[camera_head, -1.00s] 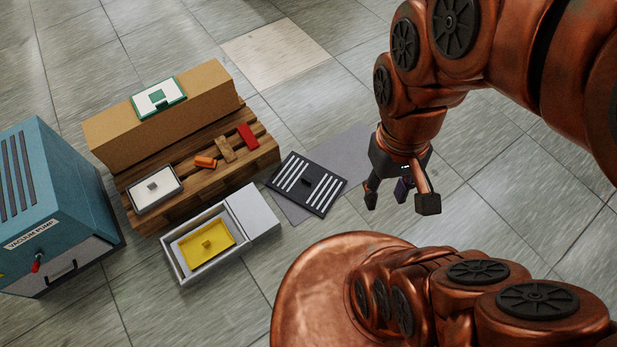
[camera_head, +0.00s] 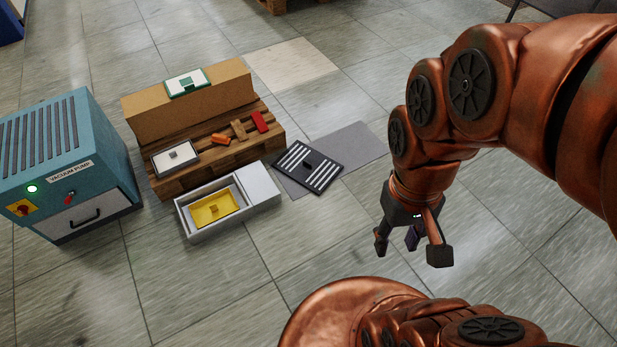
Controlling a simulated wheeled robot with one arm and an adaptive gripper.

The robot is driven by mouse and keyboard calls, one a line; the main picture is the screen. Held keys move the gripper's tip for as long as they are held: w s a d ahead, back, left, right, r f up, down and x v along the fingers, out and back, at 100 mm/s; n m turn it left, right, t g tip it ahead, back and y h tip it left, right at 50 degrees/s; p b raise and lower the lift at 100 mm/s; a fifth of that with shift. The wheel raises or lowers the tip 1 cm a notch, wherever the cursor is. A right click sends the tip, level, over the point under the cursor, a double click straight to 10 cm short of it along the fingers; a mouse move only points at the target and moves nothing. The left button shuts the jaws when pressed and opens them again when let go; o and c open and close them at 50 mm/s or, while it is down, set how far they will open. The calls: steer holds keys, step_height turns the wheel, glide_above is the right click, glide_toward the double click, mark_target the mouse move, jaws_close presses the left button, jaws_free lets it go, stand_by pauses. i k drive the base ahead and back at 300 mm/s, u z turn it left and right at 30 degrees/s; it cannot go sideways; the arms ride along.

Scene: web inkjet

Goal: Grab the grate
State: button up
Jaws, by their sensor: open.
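The grate (camera_head: 325,180) is a dark flat panel with white slots and a small black knob at its middle. It lies at a slant, partly on a grey mat (camera_head: 352,146) on the floor, right of the pallet. My gripper (camera_head: 411,246) is open and empty. In the picture it hangs to the right of the grate and lower, apart from it. The height of its fingertips above the floor is hard to tell.
A wooden pallet (camera_head: 245,152) bears a cardboard box (camera_head: 150,117), a white-topped tray (camera_head: 158,171) and small coloured pieces. A grey case (camera_head: 262,183) with a yellow insert (camera_head: 205,212) stands in front. A teal vacuum pump (camera_head: 108,150) is at left. Floor right of the mat is clear.

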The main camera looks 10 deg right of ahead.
mark_target(314, 171)
steer(key=u, duration=0.8)
steer(key=i, duration=2)
steer(key=z, duration=0.7)
